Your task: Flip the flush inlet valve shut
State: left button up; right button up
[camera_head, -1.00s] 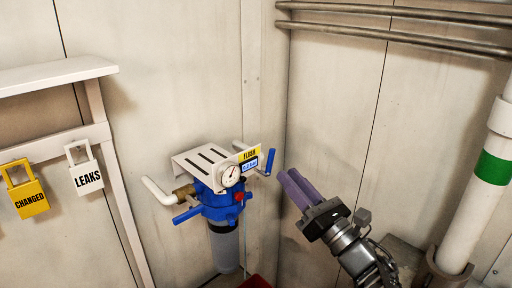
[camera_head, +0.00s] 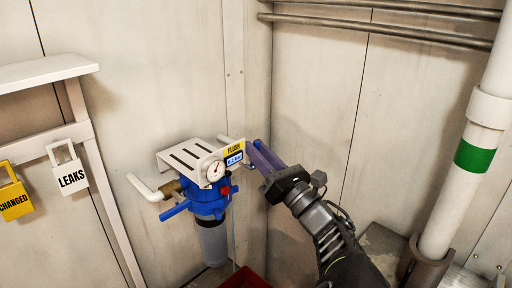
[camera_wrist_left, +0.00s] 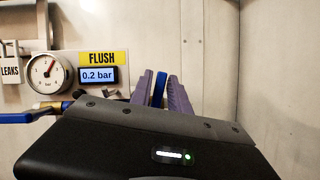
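The blue flush valve lever (camera_wrist_left: 159,88) stands upright just right of the yellow FLUSH label (camera_head: 233,150). In the head view it is mostly hidden behind my fingers. My left gripper (camera_head: 260,154) has two purple fingers at the lever. In the left wrist view the fingers (camera_wrist_left: 160,90) stand one on each side of the lever, apart from each other; I cannot tell if either touches it. The display (camera_wrist_left: 99,75) under the label reads 0.2 bar. A round gauge (camera_wrist_left: 47,73) sits left of it. My right gripper is not in view.
A blue filter housing (camera_head: 208,198) with a second blue handle (camera_head: 175,209) hangs under the white bracket (camera_head: 190,154). White LEAKS (camera_head: 71,178) and yellow CHANGED (camera_head: 14,202) tags hang at left. Walls meet close behind the lever; a white pipe (camera_head: 462,190) stands at right.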

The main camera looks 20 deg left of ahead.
pick_arm(q)
jog(key=shift+w+a+r, duration=0.1)
jog(key=shift+w+a, duration=0.05)
jog(key=shift+a, duration=0.1)
grip_shut()
dwell(0.3)
